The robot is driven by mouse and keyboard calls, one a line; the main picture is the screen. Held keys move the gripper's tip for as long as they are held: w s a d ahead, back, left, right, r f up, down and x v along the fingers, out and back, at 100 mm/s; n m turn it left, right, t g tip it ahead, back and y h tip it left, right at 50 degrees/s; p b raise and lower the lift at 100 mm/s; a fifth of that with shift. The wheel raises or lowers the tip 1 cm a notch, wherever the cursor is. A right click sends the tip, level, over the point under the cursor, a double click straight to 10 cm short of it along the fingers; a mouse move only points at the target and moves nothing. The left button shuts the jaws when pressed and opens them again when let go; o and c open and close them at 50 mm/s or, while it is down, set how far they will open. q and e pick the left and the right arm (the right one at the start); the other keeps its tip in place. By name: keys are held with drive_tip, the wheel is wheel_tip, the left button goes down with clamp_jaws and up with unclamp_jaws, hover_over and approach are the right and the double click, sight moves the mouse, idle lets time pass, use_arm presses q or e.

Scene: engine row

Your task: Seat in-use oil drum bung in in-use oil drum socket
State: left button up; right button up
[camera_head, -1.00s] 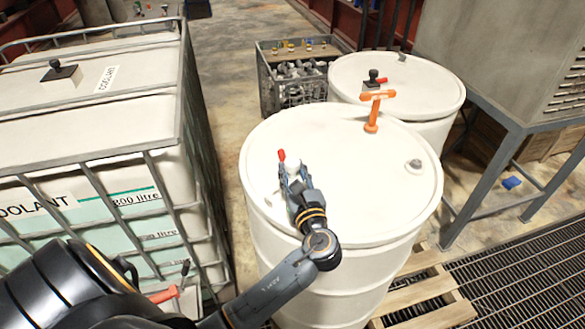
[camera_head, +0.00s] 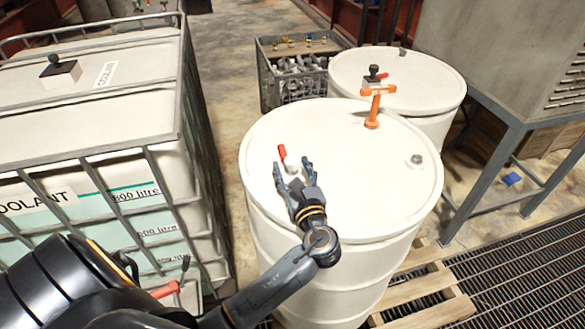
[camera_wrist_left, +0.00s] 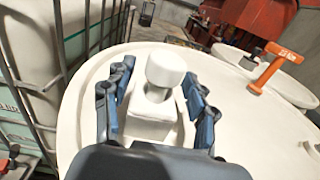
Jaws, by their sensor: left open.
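A white oil drum (camera_head: 350,195) stands in front of me; its top also shows in the wrist view (camera_wrist_left: 235,120). A white rounded knob on a white square block, which looks like the bung (camera_wrist_left: 163,75), sits upright at the drum's left side; it is small in the head view (camera_head: 292,167). My left gripper (camera_head: 293,177) is open, with a blue-padded finger on each side of it (camera_wrist_left: 158,95), apart from the knob. The block's underside and any socket below it are hidden. A small grey fitting (camera_head: 415,159) is at the drum top's right. My right gripper is not in view.
A red handle (camera_head: 282,152) shows just beyond the knob. An orange T-shaped tool (camera_head: 373,107) stands on the drum's far side. A second drum (camera_head: 425,90) is behind, a caged coolant tank (camera_head: 90,130) left, a metal stand (camera_head: 500,165) right. The drum top's middle is clear.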

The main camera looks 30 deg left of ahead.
use_arm(q)
drive_tip(key=v, duration=1.2)
idle(0.4)
